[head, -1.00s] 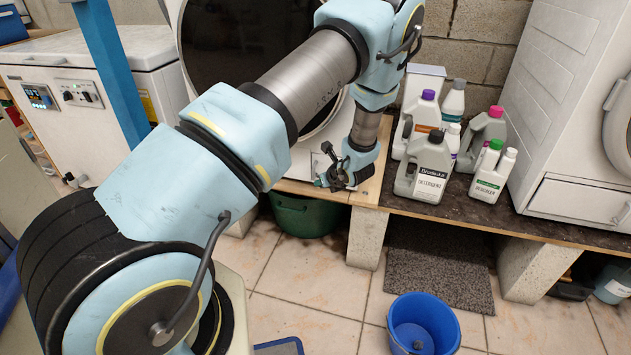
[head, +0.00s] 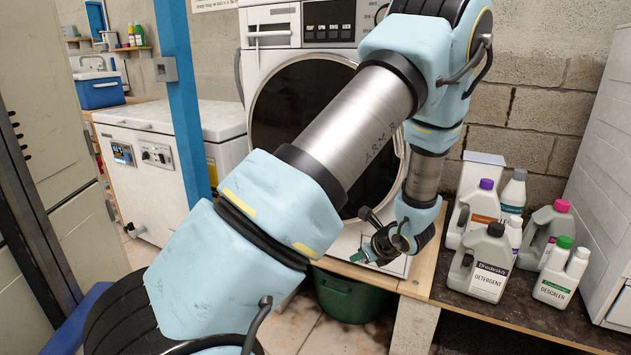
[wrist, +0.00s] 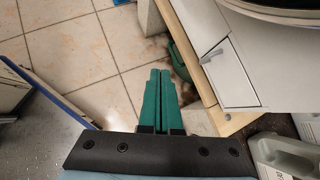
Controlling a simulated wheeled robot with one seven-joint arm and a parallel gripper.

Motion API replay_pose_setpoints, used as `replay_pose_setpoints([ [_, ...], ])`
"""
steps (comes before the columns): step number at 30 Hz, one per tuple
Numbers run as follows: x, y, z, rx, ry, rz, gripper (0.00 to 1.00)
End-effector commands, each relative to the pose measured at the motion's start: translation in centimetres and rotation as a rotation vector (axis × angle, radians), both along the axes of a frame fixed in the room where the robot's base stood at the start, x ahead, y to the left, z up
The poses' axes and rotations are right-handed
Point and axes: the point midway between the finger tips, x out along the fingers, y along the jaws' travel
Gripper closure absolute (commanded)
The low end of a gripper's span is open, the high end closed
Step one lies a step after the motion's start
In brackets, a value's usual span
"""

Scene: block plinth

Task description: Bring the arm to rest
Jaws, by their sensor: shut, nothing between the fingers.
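My gripper (head: 368,257) is at the end of my light-blue arm, in front of the lower part of the washing machine (head: 300,105) in the head view. In the wrist view its two green fingers (wrist: 158,78) lie side by side, shut with nothing between them. They point down over the tiled floor, beside the wooden edge of the plinth (wrist: 232,120). My arm hides part of the machine's round door.
Several bottles, among them a grey detergent jug (head: 480,265), stand on the plinth to the right of my gripper. A green tub (head: 350,298) sits below the plinth's edge. A white chest freezer (head: 150,170) and a blue post (head: 187,90) are at left.

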Motion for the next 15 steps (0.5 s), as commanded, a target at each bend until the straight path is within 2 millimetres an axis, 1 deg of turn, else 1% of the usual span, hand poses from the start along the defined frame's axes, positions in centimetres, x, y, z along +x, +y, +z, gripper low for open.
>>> replay_pose_setpoints([
  [1,0.1,3.1,1.8,-0.066,0.002,0.159,1.0],
  [2,-0.1,4.8,2.6,-0.107,0.005,0.258,1.0],
  [3,-0.7,7.1,3.7,-0.165,0.009,0.395,1.0],
  [5,-1.9,10.1,5.2,-0.257,0.012,0.603,1.0],
  [6,-2.8,11.9,6.2,-0.317,0.011,0.74,1.0],
  [8,-4.3,14.2,7.6,-0.411,0.008,0.939,1.0],
  [9,-5.4,15.6,8.5,-0.474,0.002,1.072,1.0],
  [10,-6.2,16.5,9.2,-0.521,-0.003,1.17,1.0],
  [12,-8.0,18.1,10.5,-0.628,-0.017,1.382,1.0],
  [15,-10.0,19.5,12.2,-0.764,-0.042,1.638,1.0],
])
